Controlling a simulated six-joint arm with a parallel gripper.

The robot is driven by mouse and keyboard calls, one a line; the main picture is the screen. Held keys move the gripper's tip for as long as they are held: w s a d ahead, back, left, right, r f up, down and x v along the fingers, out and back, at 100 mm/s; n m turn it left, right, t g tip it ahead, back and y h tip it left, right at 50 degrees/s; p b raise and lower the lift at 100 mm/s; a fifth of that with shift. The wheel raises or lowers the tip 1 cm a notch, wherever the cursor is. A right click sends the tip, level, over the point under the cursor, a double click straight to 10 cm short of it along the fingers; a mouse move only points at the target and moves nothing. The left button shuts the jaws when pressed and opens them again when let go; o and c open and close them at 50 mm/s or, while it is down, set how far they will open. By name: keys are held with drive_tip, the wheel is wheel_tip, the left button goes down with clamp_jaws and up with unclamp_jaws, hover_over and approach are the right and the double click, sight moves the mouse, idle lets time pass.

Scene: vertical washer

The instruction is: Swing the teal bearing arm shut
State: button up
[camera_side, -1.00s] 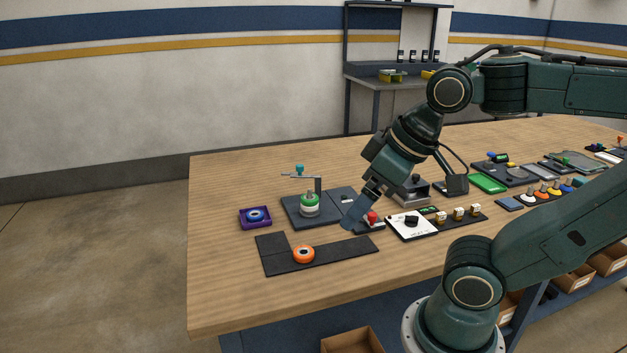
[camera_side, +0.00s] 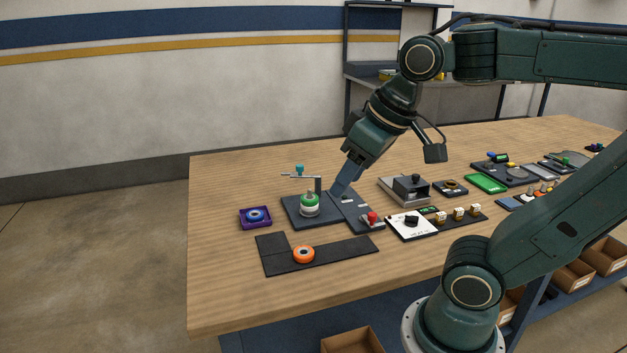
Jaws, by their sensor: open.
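The bearing arm (camera_side: 298,175) is a thin grey bar with a teal knob (camera_side: 299,169) on it. It reaches left from the top of a short dark post (camera_side: 318,185) on a dark base plate (camera_side: 292,212). A green and white round part (camera_side: 309,204) stands upright on the plate, in front of the bar. My gripper (camera_side: 336,192) is open and low over the right part of the plate, just right of the post. It appears empty. Its fingertips are small here, and I cannot tell whether they touch the plate.
A purple tray (camera_side: 255,225) with a blue ring lies left of the plate. An orange ring (camera_side: 303,254) sits on a black L-shaped mat (camera_side: 348,254) in front. A red knob (camera_side: 372,217) and a white panel (camera_side: 404,230) lie to the right. The table's left end is clear.

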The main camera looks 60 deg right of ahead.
drive_tip(key=w+d+r+m+g, duration=0.1)
drive_tip(key=w+d+r+m, duration=0.35)
drive_tip(key=w, duration=0.65)
drive_tip(key=m+g, duration=0.4)
drive_tip(key=m, duration=0.2)
hover_over(300, 165)
wheel_tip(300, 165, down, 8)
drive_tip(key=shift+f, duration=0.2)
drive_tip(key=shift+f, duration=0.2)
drive_tip(key=shift+f, duration=6.7)
